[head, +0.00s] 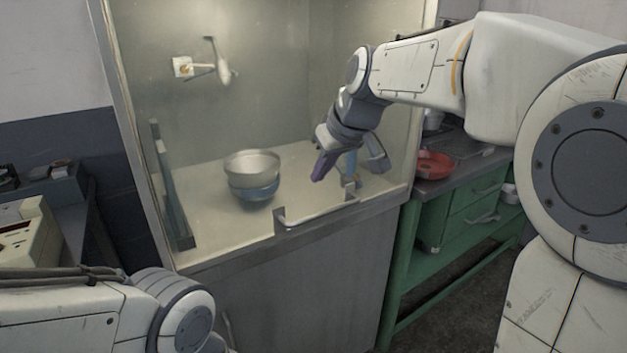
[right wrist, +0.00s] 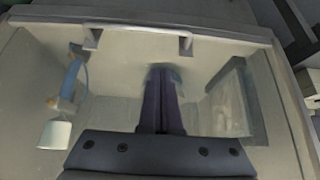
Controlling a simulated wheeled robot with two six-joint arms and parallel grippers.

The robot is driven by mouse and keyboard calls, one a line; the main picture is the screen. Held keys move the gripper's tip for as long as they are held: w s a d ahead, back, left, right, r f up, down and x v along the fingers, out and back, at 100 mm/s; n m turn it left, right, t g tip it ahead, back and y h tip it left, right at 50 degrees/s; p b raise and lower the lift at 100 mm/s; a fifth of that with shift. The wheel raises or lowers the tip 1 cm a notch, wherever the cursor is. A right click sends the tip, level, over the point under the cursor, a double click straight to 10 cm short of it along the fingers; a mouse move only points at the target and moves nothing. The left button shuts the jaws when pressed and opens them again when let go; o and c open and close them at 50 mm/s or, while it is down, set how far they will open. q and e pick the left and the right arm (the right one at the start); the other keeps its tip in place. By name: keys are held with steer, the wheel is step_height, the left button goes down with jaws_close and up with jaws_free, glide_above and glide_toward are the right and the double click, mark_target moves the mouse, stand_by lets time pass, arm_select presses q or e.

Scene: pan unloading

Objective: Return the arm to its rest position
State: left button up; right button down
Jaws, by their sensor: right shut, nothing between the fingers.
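My right gripper (head: 318,177) is inside the glass-fronted cabinet in the head view, pointing down, with its purple fingers shut and empty. In the right wrist view its closed fingers (right wrist: 161,105) show in the middle. A silver metal bowl (head: 252,165) rests on a blue bowl (head: 255,190) on the cabinet floor, to the left of the gripper and apart from it. My left arm shows at the lower left of the head view, but its gripper is out of view. No rest position is marked in the frames.
The cabinet (head: 205,263) has a front bar handle (head: 318,209), also seen in the wrist view (right wrist: 138,29). A blue fitting (head: 351,165) stands close to the right gripper. A red pan (head: 434,165) sits on a green bench (head: 470,215) at right.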

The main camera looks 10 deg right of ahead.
steer(key=s+a+f+n+g+p, duration=0.25)
steer(key=s+a+p, duration=0.55)
steer(key=s, duration=0.6)
steer(key=s+a+f+g+h+p, duration=0.1)
steer(key=s+f+g+p, duration=0.2)
steer(key=s, duration=1.3)
step_height(320, 180, down, 2)
steer(key=shift+s+f+n+g, duration=0.15)
steer(key=shift+n+g, duration=0.3)
